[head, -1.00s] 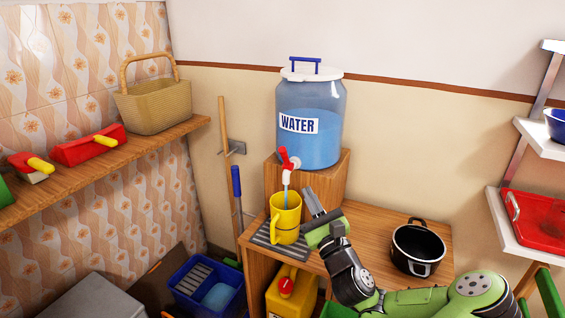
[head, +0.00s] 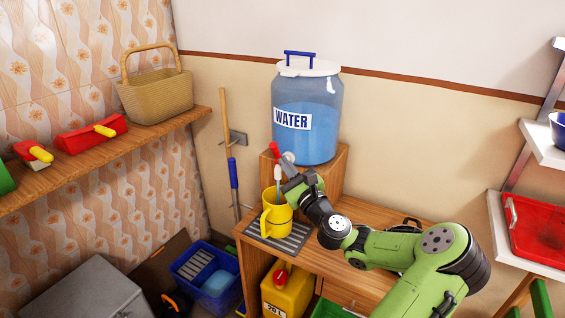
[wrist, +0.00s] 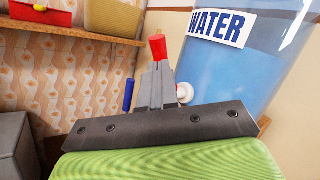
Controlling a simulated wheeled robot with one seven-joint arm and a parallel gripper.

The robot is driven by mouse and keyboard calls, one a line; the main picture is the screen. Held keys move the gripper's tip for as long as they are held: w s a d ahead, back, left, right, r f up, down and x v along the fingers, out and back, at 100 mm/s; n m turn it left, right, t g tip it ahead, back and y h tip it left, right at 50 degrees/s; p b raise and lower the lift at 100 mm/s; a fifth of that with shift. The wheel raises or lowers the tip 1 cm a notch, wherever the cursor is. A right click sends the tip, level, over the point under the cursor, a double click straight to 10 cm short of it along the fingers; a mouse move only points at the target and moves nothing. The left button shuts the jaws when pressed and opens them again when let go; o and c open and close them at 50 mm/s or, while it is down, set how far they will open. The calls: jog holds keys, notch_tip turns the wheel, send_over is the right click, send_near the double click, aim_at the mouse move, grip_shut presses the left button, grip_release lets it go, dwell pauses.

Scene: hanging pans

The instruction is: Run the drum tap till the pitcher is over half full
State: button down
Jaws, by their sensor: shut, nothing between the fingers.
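The clear drum (head: 312,146) labelled WATER stands on a wooden block, and blue water fills much of it. Its tap has a red lever (head: 274,150) and a white body (head: 288,157). The yellow pitcher (head: 278,222) stands upright beneath the tap on a grey slatted mat (head: 292,242); its water level is hidden. My gripper (head: 286,170) is shut and empty, close to the tap and above the pitcher's right side. In the wrist view the lever (wrist: 158,46) shows just beyond my fingertips (wrist: 158,72); contact is unclear.
A black pot, mostly hidden by my arm, is on the bench (head: 350,212) at right. A yellow container (head: 286,292) is below. A shelf with a basket (head: 157,95) is at left, and a red tray (head: 540,228) is on the right rack.

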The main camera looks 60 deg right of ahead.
aim_at(277, 154)
jog(key=shift+x, duration=1.05)
jog(key=shift+r+p, duration=0.1)
jog(key=shift+p, duration=0.2)
jog(key=shift+d+r+m+g+p, duration=0.15)
jog(key=shift+m+g+p, duration=0.15)
jog(key=shift+p, duration=1.2)
jog(key=m+g+p, duration=0.1)
jog(key=p, duration=0.4)
jog(key=d+r+m+g+p, duration=0.1)
jog(key=m+p, duration=0.1)
jog(key=p, duration=0.4)
jog(key=d+m+p, duration=0.1)
jog(key=m+p, duration=0.1)
jog(key=p, duration=0.4)
jog(key=shift+w+r+g+y, duration=0.1)
jog(key=shift+r+g+y, duration=0.2)
jog(key=shift+r+g, duration=0.1)
jog(key=shift+d+f+p, duration=0.15)
jog(key=shift+f+p, duration=0.05)
jog(key=shift+p, duration=0.35)
